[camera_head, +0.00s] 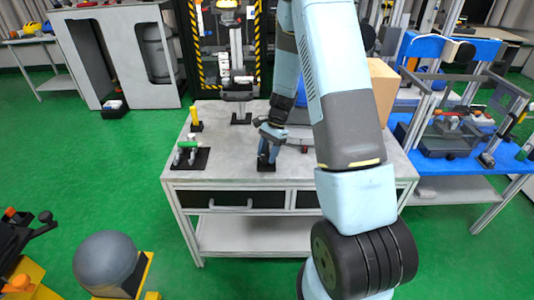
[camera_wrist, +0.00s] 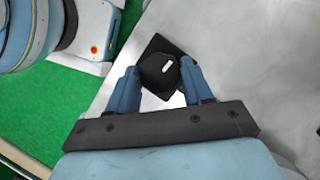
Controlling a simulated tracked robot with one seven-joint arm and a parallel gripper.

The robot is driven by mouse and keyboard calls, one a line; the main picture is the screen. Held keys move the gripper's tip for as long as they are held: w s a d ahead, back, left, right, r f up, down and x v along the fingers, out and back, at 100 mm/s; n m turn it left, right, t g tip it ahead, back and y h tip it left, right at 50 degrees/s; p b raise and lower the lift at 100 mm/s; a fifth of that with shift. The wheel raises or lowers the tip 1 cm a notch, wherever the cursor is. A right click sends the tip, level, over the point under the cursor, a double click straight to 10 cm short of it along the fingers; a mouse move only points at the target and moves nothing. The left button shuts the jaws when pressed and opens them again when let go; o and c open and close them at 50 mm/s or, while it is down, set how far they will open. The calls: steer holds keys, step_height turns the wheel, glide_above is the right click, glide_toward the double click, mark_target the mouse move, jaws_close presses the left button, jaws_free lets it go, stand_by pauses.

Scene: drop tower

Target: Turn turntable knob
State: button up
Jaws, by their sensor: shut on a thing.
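The black turntable knob (camera_wrist: 160,74) shows in the wrist view, with a white mark on its top. It sits on a square black base plate (camera_wrist: 158,45) that lies tilted in the picture. My gripper (camera_wrist: 159,78) has its two blue fingers on either side of the knob and is shut on it. In the head view my gripper (camera_head: 266,154) points down at the near middle of the grey table (camera_head: 225,170). The black plate (camera_head: 266,166) shows under the fingers there, while the knob is mostly hidden by them.
On the table's left stand a green-and-white fixture (camera_head: 187,152) and a yellow handle (camera_head: 194,117) on black bases. A drop tower (camera_head: 237,75) rises at the back. A cardboard box (camera_head: 384,85) stands behind my arm. The table between the fixtures is clear.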

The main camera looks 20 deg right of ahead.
steer(key=shift+w, duration=0.1)
steer(key=o, duration=1)
steer(key=shift+r, duration=0.1)
steer(key=v, duration=1.3)
steer(key=shift+w+d+r, duration=0.1)
steer(key=shift+d+r, duration=0.05)
steer(key=shift+r, duration=0.05)
